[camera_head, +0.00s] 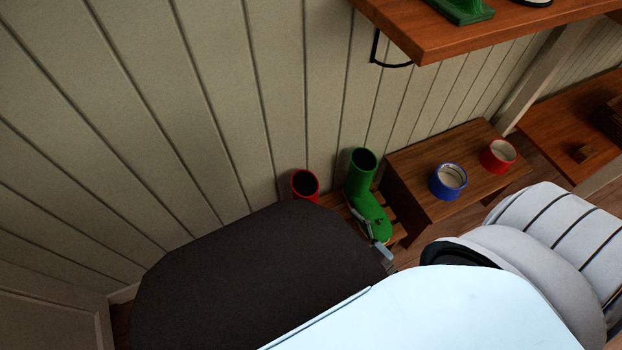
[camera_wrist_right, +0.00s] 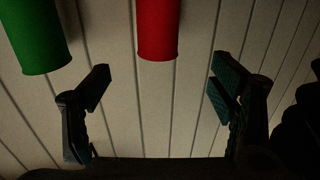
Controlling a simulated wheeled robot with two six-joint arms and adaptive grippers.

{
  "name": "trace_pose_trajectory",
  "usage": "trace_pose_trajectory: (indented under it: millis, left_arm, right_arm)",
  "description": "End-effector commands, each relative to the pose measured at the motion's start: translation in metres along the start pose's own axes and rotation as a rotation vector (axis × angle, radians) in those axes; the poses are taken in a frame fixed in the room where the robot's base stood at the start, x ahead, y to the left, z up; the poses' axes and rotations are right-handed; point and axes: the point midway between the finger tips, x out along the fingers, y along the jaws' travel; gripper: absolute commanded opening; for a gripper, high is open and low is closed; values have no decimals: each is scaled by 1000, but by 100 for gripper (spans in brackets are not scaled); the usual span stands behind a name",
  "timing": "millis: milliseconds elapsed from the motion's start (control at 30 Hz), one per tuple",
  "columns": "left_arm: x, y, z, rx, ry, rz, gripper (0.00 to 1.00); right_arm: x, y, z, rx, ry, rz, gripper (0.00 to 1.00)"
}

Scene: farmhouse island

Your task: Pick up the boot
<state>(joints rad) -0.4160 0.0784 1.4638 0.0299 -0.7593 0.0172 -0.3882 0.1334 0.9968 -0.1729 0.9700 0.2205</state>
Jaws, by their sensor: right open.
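A green boot (camera_head: 362,180) stands upright by the wall, its toe toward the camera. A red boot (camera_head: 305,184) stands to its left; only its open top shows above a large dark shape. In the right wrist view my right gripper (camera_wrist_right: 160,85) is open and empty. There the red boot's shaft (camera_wrist_right: 158,28) comes in from the top, in line with the gap between the fingers. The green boot's shaft (camera_wrist_right: 36,38) is left of the fingers. I cannot tell how far away the boots are. My left gripper is not in view.
A low wooden bench (camera_head: 420,168) right of the boots holds a blue pot (camera_head: 448,188) and a red pot (camera_head: 497,157). A wooden shelf (camera_head: 440,38) hangs above. The panelled wall (camera_head: 200,110) is close behind the boots.

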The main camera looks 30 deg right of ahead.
Motion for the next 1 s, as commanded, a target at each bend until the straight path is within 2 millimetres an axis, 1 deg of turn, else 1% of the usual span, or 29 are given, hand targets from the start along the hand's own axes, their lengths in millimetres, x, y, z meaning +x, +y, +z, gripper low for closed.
trace_pose_trajectory:
  millis: [33,67,133,300,400,533,700,800,1000]
  left_arm:
    - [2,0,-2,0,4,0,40]
    - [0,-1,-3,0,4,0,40]
    - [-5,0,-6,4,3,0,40]
    - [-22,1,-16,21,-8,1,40]
    - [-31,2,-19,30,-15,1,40]
    - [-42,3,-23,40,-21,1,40]
    - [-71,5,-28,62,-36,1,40]
    - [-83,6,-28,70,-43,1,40]
    - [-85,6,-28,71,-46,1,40]
  right_arm:
    - [5,-1,0,0,18,-6,78]
    - [10,-1,-2,0,24,-8,78]
    - [26,-2,-5,-1,29,-9,78]
    - [72,-2,-6,0,27,-9,78]
    - [88,-2,-6,-1,24,-9,78]
    - [104,0,-5,0,24,-8,78]
    - [134,4,-4,0,23,-8,78]
    - [144,4,-5,-1,21,-8,78]
    - [145,4,-7,0,19,-8,78]
